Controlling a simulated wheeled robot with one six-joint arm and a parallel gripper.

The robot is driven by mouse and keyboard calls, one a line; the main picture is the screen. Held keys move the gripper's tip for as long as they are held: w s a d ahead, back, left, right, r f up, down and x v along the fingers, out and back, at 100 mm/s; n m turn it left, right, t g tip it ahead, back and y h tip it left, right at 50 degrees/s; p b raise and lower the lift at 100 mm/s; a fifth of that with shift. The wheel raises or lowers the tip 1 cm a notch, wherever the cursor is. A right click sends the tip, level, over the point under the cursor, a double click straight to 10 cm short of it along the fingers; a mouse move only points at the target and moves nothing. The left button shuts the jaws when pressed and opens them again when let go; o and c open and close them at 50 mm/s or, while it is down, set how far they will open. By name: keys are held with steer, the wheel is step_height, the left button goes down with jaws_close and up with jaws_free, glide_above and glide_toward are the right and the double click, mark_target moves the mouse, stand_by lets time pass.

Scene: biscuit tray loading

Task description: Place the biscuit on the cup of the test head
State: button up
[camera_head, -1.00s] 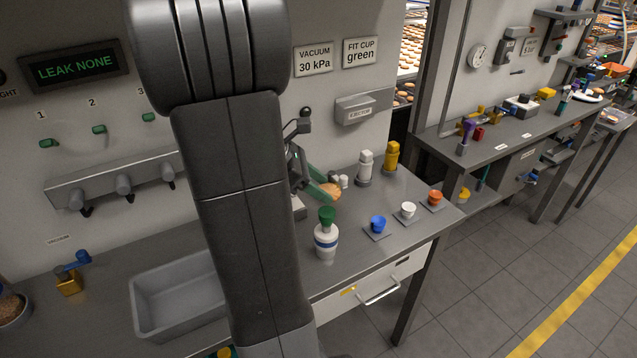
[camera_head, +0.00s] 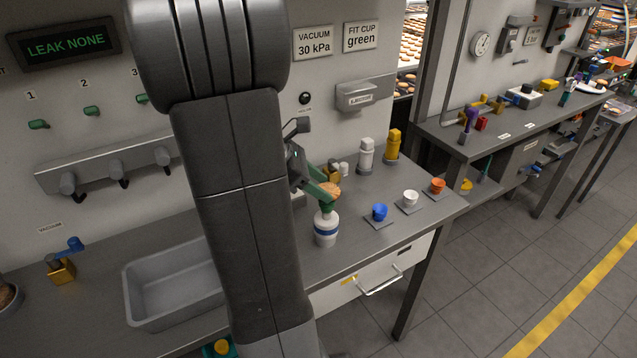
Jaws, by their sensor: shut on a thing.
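The test head (camera_head: 326,231) is a white body with a blue band, upright on the steel bench. Its green cup (camera_head: 326,210) sits on top and is partly covered by my gripper. My gripper (camera_head: 329,191) has green fingers and is shut on the round golden-brown biscuit (camera_head: 332,187). It holds the biscuit just above the cup. I cannot tell from this view whether biscuit and cup touch. My dark arm hides much of the bench to the left.
Blue (camera_head: 380,212), white (camera_head: 410,198) and orange (camera_head: 437,186) cups stand on small plates to the right. White (camera_head: 366,155) and yellow (camera_head: 393,145) bottle-like units stand behind. A grey bin (camera_head: 150,310) is at left. A sign (camera_head: 361,36) reads "FIT CUP green"; the display (camera_head: 65,46) reads "LEAK NONE".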

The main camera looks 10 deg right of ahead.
steer(key=shift+f+b, duration=0.3)
steer(key=shift+f, duration=0.25)
steer(key=o, duration=0.8)
steer(key=shift+c, duration=0.2)
steer(key=v, duration=1.4)
